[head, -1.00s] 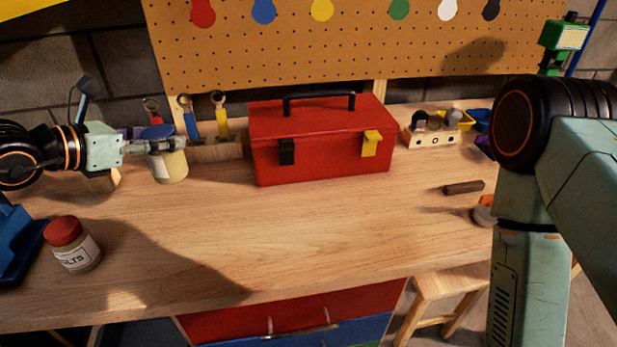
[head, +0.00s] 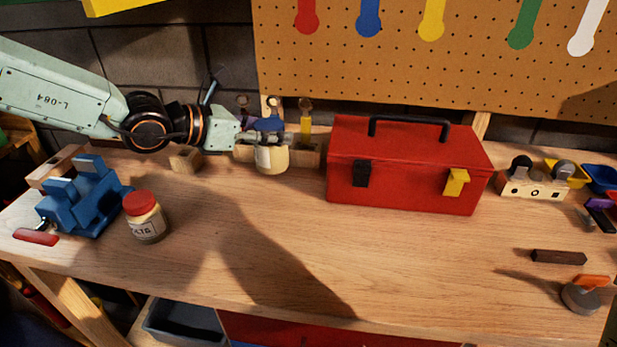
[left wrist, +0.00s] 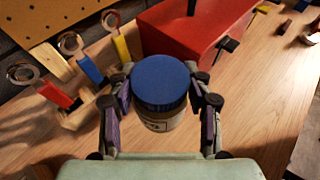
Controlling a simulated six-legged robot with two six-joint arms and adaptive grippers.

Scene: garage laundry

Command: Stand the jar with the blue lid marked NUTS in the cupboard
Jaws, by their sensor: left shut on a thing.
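A jar (head: 272,160) with a blue lid (head: 269,124) is held upright at the back of the workbench (head: 200,265), left of the red toolbox. My left gripper (head: 270,139) is shut around it from the left, just under the lid. The left wrist view shows the round blue lid (left wrist: 160,80) between both fingers, with a bit of pale label below; I cannot read the label. I cannot tell for sure whether the jar's base touches the bench. My right gripper is out of view. I cannot make out the cupboard.
The red toolbox (head: 400,180) stands just right of the jar. A red-lidded jar (head: 146,222) and a blue vise (head: 82,205) stand at front left. Wrenches (head: 305,120) stand behind. A yellow edge (head: 125,5) hangs above. The middle bench is clear.

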